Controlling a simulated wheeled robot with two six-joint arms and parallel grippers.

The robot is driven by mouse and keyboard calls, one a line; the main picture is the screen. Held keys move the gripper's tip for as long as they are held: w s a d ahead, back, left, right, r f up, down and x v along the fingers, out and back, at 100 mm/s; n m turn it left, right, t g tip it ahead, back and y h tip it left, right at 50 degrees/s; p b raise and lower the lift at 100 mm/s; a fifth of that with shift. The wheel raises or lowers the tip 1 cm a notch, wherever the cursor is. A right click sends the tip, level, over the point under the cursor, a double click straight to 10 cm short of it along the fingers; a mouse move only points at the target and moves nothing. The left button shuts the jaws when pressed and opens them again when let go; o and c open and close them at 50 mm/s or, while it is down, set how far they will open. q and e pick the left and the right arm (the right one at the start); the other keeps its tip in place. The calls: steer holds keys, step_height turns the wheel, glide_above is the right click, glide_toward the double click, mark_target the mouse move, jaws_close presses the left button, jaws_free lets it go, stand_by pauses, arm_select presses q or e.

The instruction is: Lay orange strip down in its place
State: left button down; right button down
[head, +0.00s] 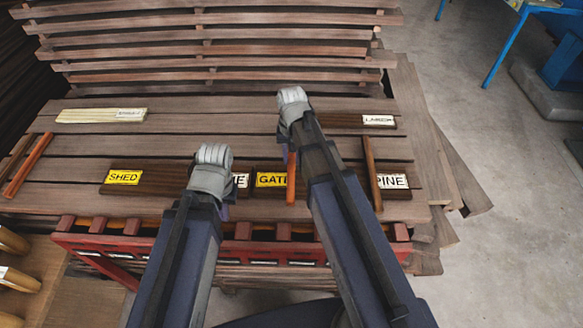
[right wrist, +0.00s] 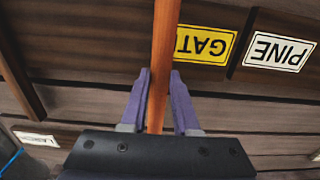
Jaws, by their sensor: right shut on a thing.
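My right gripper (right wrist: 158,88) is shut on the orange strip (right wrist: 164,45), with its purple fingers on both sides of it. In the head view the orange strip (head: 291,180) hangs over the right end of the GATE label (head: 270,180). It runs toward the front of the slatted bench top, and its upper end is hidden by my right gripper (head: 293,135). I cannot tell whether the strip touches the boards below.
Another orange strip (head: 27,165) lies at the bench's left end. A red rack (head: 85,241) runs along the front.

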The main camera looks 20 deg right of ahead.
mark_target(292, 160)
steer(key=shift+f+b, duration=1.75)
steer(key=shift+f, duration=0.05)
steer(key=shift+f, duration=0.15)
steer(key=c, duration=0.7)
jaws_free()
steer(key=shift+o, duration=0.2)
step_height(292, 160, up, 12)
steer(key=p, duration=1.2)
steer(key=shift+r, duration=0.2)
steer(key=s+a+n+h, duration=0.1)
steer(key=s+a+n, duration=0.5)
steer(key=s+a, duration=0.4)
steer(key=s, duration=0.4)
steer(key=shift+s+a+n, duration=0.15)
steer(key=shift+a+n, duration=0.1)
steer(key=shift+n, duration=0.15)
